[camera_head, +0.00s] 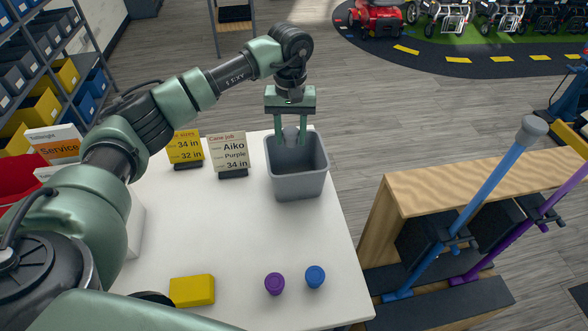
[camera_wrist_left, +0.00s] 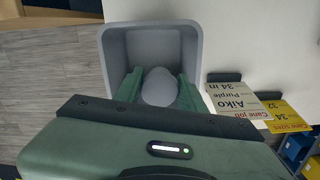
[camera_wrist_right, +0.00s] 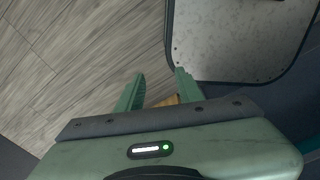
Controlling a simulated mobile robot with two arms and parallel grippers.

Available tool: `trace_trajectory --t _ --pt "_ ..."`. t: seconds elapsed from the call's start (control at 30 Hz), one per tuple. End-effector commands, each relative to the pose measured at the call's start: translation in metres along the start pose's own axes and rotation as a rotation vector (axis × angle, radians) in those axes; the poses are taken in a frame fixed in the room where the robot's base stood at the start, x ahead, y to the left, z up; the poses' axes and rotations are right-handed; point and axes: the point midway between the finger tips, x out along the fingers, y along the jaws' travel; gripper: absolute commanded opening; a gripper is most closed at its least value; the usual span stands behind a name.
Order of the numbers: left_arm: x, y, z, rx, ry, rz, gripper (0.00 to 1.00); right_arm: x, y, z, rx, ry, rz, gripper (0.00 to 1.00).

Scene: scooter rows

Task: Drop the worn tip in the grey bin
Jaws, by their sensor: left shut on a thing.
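The worn tip (camera_head: 291,134) is a grey rounded piece between the fingers of my left gripper (camera_head: 290,140). My left gripper is shut on it and points down at the mouth of the grey bin (camera_head: 298,187). The bin stands on the white table near its far right corner. In the left wrist view the tip (camera_wrist_left: 160,87) shows between the two green fingers, with the bin's wall (camera_wrist_left: 116,60) around behind it. My right gripper (camera_wrist_right: 160,75) is open and empty in the right wrist view, away from the bin.
Two signs, a yellow size card (camera_head: 186,147) and a cane job card (camera_head: 228,152), stand left of the bin. A yellow block (camera_head: 192,290), a purple cap (camera_head: 275,283) and a blue cap (camera_head: 315,276) lie nearer. A wooden rack holds a blue cane (camera_head: 480,200) and a purple cane (camera_head: 510,238).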

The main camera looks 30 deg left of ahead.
Motion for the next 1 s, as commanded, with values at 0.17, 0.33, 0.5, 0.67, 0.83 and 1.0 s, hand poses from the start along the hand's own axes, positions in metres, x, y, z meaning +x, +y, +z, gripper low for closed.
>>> trace_trajectory --t 0.17,0.33,0.5,0.67,0.83,1.0 --pt "0.008 0.0 -0.001 0.0 0.002 0.001 0.0 0.004 0.004 -0.031 0.0 0.048 0.005 0.36" --pt "0.008 0.0 -0.001 0.0 0.002 0.001 0.0 0.003 0.004 -0.025 -0.001 0.039 0.004 0.36" --pt "0.008 0.0 0.0 0.0 0.001 0.001 0.65 0.003 0.0 -0.005 -0.001 0.01 0.0 0.36" --pt "0.008 0.0 0.0 0.0 0.001 0.001 0.65 0.003 0.0 -0.002 -0.001 0.004 0.0 0.36" --pt "0.004 0.0 -0.001 0.0 0.002 0.001 0.65 0.006 0.001 -0.007 -0.001 0.011 0.001 0.36" --pt "-0.018 0.001 -0.002 0.0 0.006 0.003 0.65 0.019 0.001 -0.01 -0.001 0.018 0.001 0.36"
